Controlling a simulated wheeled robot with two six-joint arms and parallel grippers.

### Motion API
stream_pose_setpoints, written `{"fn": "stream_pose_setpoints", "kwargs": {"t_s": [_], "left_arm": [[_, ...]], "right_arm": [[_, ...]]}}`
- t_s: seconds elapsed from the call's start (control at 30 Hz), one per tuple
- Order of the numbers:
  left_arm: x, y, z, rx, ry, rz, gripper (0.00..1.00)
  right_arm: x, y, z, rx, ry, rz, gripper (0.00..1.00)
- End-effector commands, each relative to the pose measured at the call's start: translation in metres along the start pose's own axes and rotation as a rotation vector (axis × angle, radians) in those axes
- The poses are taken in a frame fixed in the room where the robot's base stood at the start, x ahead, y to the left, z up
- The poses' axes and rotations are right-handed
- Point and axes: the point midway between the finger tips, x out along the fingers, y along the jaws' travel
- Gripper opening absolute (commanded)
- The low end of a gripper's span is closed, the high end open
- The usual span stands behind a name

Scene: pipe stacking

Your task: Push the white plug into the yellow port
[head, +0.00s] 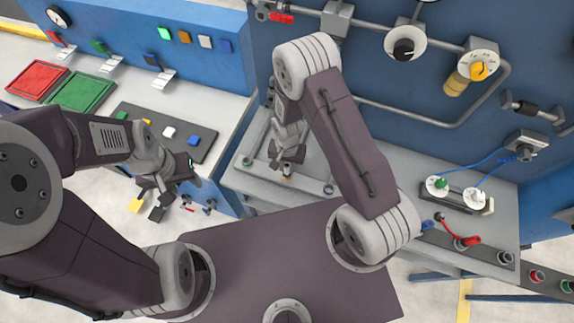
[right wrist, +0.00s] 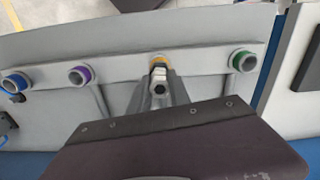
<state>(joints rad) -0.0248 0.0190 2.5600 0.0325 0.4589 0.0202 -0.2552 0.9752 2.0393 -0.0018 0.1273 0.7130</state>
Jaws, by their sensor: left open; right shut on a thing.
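The white plug (right wrist: 160,76) is held between the fingers of my right gripper (right wrist: 159,90), seen in the right wrist view. The yellow port (right wrist: 158,62) is directly behind the plug on a grey rail, and only part of its yellow ring shows. The plug lines up with the port; I cannot tell how deep it sits. In the head view my right gripper (head: 287,162) is low over the same rail, shut, and its fingers hide most of the plug and port. My left gripper (head: 162,193) is open and empty, in front of the left bench's edge.
The rail also carries a green port (right wrist: 243,62) on one side, and a purple port (right wrist: 81,75) and a blue port (right wrist: 16,83) on the other. A dark panel with coloured blocks (head: 168,132) and red and green trays (head: 84,92) lie on the left bench.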

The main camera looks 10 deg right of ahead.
Motion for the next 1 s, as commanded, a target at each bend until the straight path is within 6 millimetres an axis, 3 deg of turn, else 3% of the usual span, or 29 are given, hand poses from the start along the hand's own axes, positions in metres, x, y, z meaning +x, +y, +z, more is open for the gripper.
{"fn": "stream_pose_setpoints", "kwargs": {"t_s": [0.1,0.13,0.2,0.57,1.0], "left_arm": [[-0.001,0.0,0.0,0.0,0.0,0.0,0.49],[-0.001,0.0,0.0,0.0,0.0,0.0,0.49],[-0.001,0.0,0.0,0.0,0.0,0.0,0.49],[0.001,0.0,0.0,0.0,0.0,0.0,0.49],[0.014,0.0,0.001,0.0,0.0,0.0,0.49]], "right_arm": [[-0.001,0.0,0.0,0.0,0.001,-0.001,0.0],[-0.001,0.0,0.0,0.0,0.001,-0.001,0.29],[-0.001,0.0,0.0,0.0,0.001,-0.001,0.48],[-0.004,-0.001,-0.001,0.0,0.001,-0.001,0.49],[-0.079,-0.001,-0.001,0.0,0.005,-0.004,0.49]]}}
